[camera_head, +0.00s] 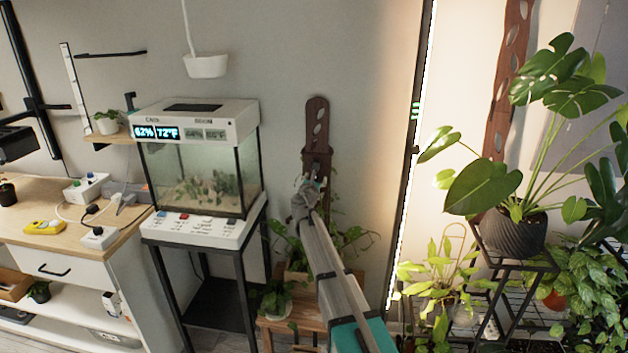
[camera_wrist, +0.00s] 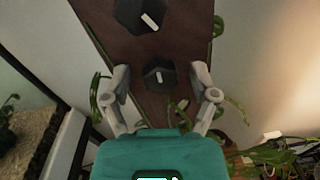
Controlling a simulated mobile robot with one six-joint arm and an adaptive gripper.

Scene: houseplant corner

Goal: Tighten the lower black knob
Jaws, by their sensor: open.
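A dark brown upright board (camera_head: 317,125) stands against the wall in the head view and fills the middle of the wrist view (camera_wrist: 178,35). In the wrist view it bears two black knobs, each with a white mark. The lower black knob (camera_wrist: 160,76) is the smaller one in the picture. The upper black knob (camera_wrist: 138,14) is partly cut off by the top edge. My gripper (camera_wrist: 160,70) is open, with one grey finger on each side of the lower knob and gaps on both sides. In the head view my gripper (camera_head: 310,188) hides the knobs.
A glass terrarium (camera_head: 200,170) on a black stand is left of my arm. A low wooden plant stand (camera_head: 292,318) with leafy plants is below it. A tall lit strip (camera_head: 408,160) and a large potted monstera (camera_head: 512,232) are to the right. Green stems run beside the board.

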